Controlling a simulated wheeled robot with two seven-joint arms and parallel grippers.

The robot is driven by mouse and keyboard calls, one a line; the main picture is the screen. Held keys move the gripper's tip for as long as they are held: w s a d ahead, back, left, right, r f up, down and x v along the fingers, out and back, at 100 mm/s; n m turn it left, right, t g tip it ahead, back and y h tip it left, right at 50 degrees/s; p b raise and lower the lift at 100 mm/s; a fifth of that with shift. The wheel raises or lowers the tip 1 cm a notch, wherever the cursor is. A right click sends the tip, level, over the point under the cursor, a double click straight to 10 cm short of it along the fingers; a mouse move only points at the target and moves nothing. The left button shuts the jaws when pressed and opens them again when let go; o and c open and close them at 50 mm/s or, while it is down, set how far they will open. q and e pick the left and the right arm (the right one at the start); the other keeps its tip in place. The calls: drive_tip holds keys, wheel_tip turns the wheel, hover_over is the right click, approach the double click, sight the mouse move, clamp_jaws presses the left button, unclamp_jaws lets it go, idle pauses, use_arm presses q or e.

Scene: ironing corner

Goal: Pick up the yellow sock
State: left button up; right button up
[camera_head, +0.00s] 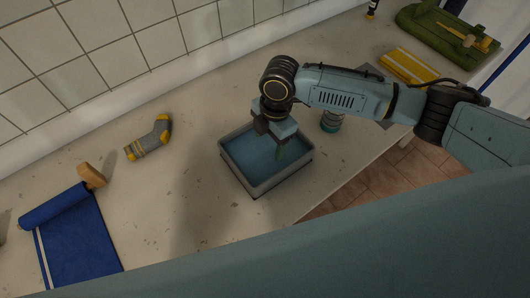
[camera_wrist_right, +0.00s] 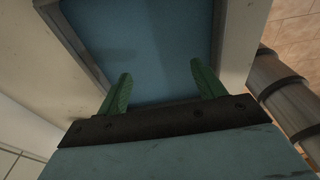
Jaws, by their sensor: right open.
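A grey sock with yellow toe, heel and cuff bands (camera_head: 150,139) lies on the worktop at the left, near the tiled wall. My right gripper (camera_head: 281,148) is above a grey bin with a blue inside floor (camera_head: 262,187), well to the right of the sock. In the right wrist view my right gripper's green fingers (camera_wrist_right: 161,92) are apart with nothing between them, over the bin's blue floor (camera_wrist_right: 145,45). The sock is not in the right wrist view. My left gripper is not in view.
A blue cloth (camera_head: 75,245) and a wooden block (camera_head: 91,176) lie at the left. A jar (camera_head: 331,121) stands behind the bin. The worktop between sock and bin is clear.

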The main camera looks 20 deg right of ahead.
sight(267, 154)
wheel_tip(267, 154, down, 2)
drive_tip(key=shift+s+a+f, duration=0.1)
drive_tip(key=shift+s+f, duration=0.05)
drive_tip(key=shift+f, duration=0.05)
wheel_tip(267, 154, down, 3)
drive_tip(key=shift+a+f, duration=0.15)
drive_tip(key=shift+f, duration=0.1)
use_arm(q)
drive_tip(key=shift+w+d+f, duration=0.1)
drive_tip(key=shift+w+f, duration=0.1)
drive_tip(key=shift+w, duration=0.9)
use_arm(e)
drive_tip(key=c, duration=1.2)
